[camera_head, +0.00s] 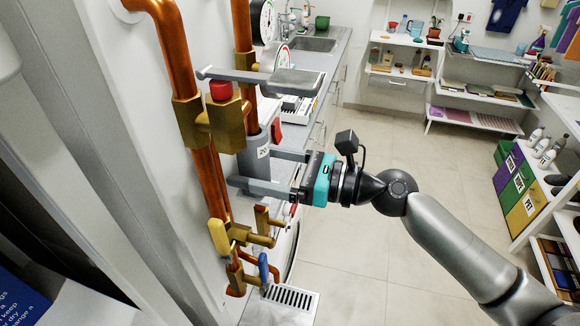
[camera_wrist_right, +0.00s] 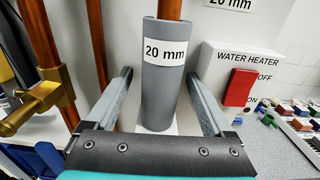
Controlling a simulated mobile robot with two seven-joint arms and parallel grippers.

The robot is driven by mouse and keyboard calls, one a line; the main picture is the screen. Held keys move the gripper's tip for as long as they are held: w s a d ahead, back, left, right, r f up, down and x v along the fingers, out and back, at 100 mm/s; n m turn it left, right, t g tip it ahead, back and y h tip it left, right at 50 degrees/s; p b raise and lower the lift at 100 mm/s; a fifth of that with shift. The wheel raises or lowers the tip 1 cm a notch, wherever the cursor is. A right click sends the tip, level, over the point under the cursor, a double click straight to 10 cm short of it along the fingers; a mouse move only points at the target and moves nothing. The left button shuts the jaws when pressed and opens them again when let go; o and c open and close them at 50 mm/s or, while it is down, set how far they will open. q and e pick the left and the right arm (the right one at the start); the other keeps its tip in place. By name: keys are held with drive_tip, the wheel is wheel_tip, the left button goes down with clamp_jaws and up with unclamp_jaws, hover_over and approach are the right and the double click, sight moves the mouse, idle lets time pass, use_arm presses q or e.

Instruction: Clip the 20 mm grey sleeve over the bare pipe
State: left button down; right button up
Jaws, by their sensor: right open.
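The grey sleeve (camera_wrist_right: 160,95), labelled "20 mm", stands upright in the right wrist view. A copper pipe (camera_wrist_right: 169,9) shows directly above its top edge and appears to run into or behind it. In the head view the sleeve (camera_head: 254,160) is partly hidden by the brass valve and my gripper. My right gripper (camera_head: 252,168) is open, with one finger on each side of the sleeve. The right wrist view shows the fingers (camera_wrist_right: 158,76) with gaps to the sleeve. Whether the sleeve fully wraps the pipe is hidden. My left gripper is out of view.
Brass valves (camera_head: 222,118) and copper pipes (camera_head: 180,60) stand close left of my right gripper. A grey shelf-like plate (camera_head: 295,80) is above it. A white water heater box (camera_wrist_right: 240,75) with a red switch is beside the sleeve.

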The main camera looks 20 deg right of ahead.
drive_tip(key=shift+d, duration=0.1)
drive_tip(key=shift+s+d, duration=0.1)
drive_tip(key=shift+d, duration=0.05)
drive_tip(key=b+v, duration=0.5)
drive_tip(key=v, duration=0.9)
drive_tip(key=shift+s+d, duration=0.25)
drive_tip(key=shift+d, duration=0.05)
